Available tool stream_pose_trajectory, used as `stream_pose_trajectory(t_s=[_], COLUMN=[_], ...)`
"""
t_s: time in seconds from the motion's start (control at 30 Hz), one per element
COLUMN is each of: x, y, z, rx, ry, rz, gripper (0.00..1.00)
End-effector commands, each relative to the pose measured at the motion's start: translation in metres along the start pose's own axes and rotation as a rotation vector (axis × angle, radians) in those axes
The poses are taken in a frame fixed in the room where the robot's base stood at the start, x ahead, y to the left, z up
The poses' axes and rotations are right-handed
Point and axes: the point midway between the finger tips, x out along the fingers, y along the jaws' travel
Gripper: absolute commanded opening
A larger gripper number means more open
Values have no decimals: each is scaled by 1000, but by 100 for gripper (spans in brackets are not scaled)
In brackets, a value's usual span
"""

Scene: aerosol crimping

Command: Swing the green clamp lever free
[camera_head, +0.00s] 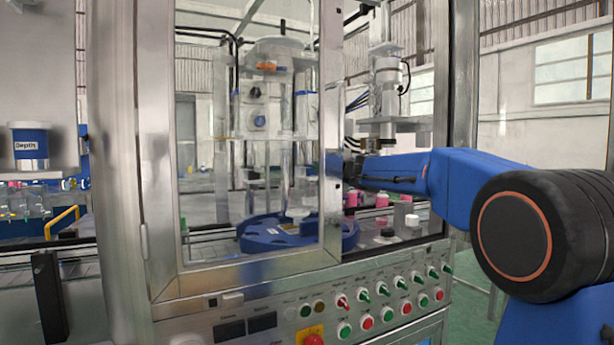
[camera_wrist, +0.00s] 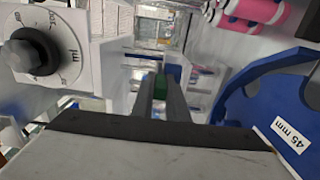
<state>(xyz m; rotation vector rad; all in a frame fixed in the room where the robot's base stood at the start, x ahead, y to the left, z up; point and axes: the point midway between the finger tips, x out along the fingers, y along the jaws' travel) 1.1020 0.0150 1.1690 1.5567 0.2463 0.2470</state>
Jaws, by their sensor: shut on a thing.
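My gripper (camera_wrist: 161,92) shows in the wrist view with its two grey fingers close together. A small green piece, the clamp lever (camera_wrist: 160,82), sits between the fingertips, and the gripper is shut on it. Most of the lever and its pivot are hidden by the fingers. In the head view my blue arm reaches from the right into the machine. The gripper end there is behind the metal door post, and I cannot make out the green lever.
A white dial with a black knob (camera_wrist: 33,55) is close on the left in the wrist view. A blue star wheel marked 45 mm (camera_wrist: 232,112) curves along the right, with pink cans (camera_wrist: 250,10) beyond. The steel-framed glass door (camera_head: 160,150) and button panel (camera_head: 380,305) bound the opening.

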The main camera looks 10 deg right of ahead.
Motion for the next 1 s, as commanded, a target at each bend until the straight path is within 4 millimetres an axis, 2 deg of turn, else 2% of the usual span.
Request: stream_pose_trajectory(t_s=[0.6, 1.0], x=[4, 4], y=[-2, -2], z=[27, 30], rx=[-1, 0], ry=[-2, -2], rz=[-2, -2], gripper=[1, 1])
